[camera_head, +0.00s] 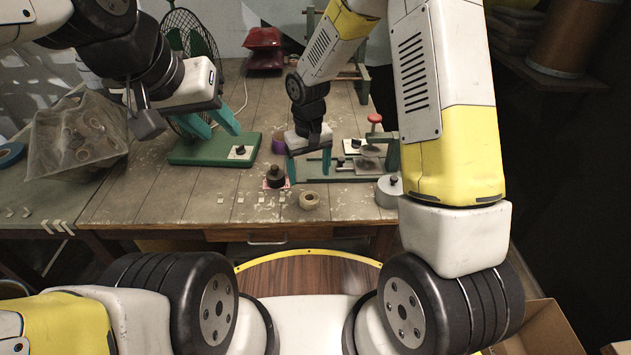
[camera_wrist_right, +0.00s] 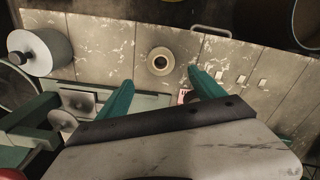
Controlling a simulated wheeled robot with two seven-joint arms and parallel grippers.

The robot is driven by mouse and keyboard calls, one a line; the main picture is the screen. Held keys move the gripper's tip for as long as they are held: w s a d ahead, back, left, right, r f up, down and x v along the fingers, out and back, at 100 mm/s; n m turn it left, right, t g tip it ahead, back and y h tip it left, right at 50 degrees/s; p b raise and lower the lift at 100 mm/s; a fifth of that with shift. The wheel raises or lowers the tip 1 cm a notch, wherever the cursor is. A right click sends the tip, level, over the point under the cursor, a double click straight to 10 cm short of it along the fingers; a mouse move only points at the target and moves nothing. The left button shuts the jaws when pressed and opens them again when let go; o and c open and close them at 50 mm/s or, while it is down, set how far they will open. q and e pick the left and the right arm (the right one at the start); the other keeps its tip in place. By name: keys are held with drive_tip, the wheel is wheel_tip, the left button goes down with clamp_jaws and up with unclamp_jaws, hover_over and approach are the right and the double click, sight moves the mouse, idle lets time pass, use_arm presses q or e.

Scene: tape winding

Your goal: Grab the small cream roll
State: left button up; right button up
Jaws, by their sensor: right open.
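The small cream roll (camera_head: 309,200) lies on the worn wooden table near its front edge. In the right wrist view the roll (camera_wrist_right: 160,61) shows its dark centre hole, just beyond and between the two teal fingertips. My right gripper (camera_head: 308,172) is open and empty, pointing down above the green fixture, behind the roll and apart from it. It also shows in the right wrist view (camera_wrist_right: 160,76). My left gripper (camera_head: 213,128) is open and empty over the green base on the left, well away from the roll.
A dark weight (camera_head: 275,178) stands left of the roll, and a grey cylinder (camera_head: 388,191) stands to its right. Small pale pieces (camera_head: 241,199) lie along the front left. The green fixture (camera_head: 340,170) sits behind the roll. A wire-caged fan (camera_head: 190,45) stands back left.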

sight(309, 193)
drive_tip(key=f, duration=0.8)
drive_tip(key=shift+s+f, duration=0.2)
drive_tip(key=c, duration=1.5)
drive_tip(key=shift+o, duration=0.2)
drive_tip(key=shift+r, duration=0.15)
